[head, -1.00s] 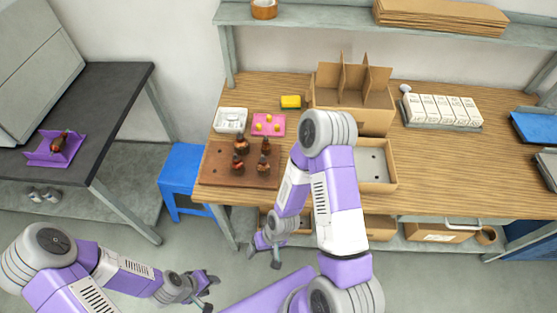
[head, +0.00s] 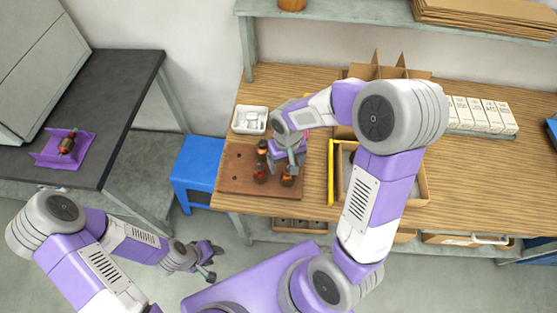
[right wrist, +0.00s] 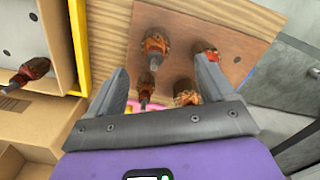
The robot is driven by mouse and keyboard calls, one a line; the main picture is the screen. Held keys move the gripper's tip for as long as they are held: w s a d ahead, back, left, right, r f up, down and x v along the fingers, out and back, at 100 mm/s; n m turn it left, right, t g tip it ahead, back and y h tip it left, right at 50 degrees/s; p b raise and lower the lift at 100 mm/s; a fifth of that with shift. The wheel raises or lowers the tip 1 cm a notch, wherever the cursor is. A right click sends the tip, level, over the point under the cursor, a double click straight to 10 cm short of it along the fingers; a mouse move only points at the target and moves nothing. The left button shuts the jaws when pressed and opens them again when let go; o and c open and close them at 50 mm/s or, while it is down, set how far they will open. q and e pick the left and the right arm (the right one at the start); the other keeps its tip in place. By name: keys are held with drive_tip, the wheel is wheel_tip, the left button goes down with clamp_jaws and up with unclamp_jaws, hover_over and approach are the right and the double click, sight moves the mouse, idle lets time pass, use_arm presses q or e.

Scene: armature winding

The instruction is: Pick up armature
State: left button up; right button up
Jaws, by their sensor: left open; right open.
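Several armatures with dark shafts and copper windings stand in a brown wooden board (head: 232,178); one is the front-left armature (head: 260,175), another the front-right (head: 288,179). In the right wrist view, one armature (right wrist: 155,43) stands beyond my fingers and another (right wrist: 206,48) by the right fingertip; two stand nearer, between the fingers. My right gripper (head: 290,159) is open and empty above the board, its fingers (right wrist: 162,68) spread. One more armature (head: 66,144) lies in a purple holder on the dark left table. My left gripper (head: 208,261) is open and empty, off the bench.
A cardboard box (right wrist: 38,20) beside a yellow strip (head: 331,172) holds another armature (right wrist: 30,73). A white tray (head: 249,120) sits behind the board. White cartons (head: 482,115) stand at the right. A blue stool (head: 196,168) stands left of the bench.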

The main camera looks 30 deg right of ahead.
sight(288, 177)
drive_tip(key=shift+w+f, duration=0.2)
drive_tip(key=shift+f, duration=0.2)
drive_tip(key=f, duration=0.2)
drive_tip(key=f+b, duration=0.1)
drive_tip(key=f, duration=0.3)
drive_tip(key=shift+s+d+f, duration=0.15)
drive_tip(key=shift+d+f, duration=0.25)
drive_tip(key=shift+c, duration=0.4)
drive_tip(key=shift+r, duration=0.1)
drive_tip(key=c, duration=1.3)
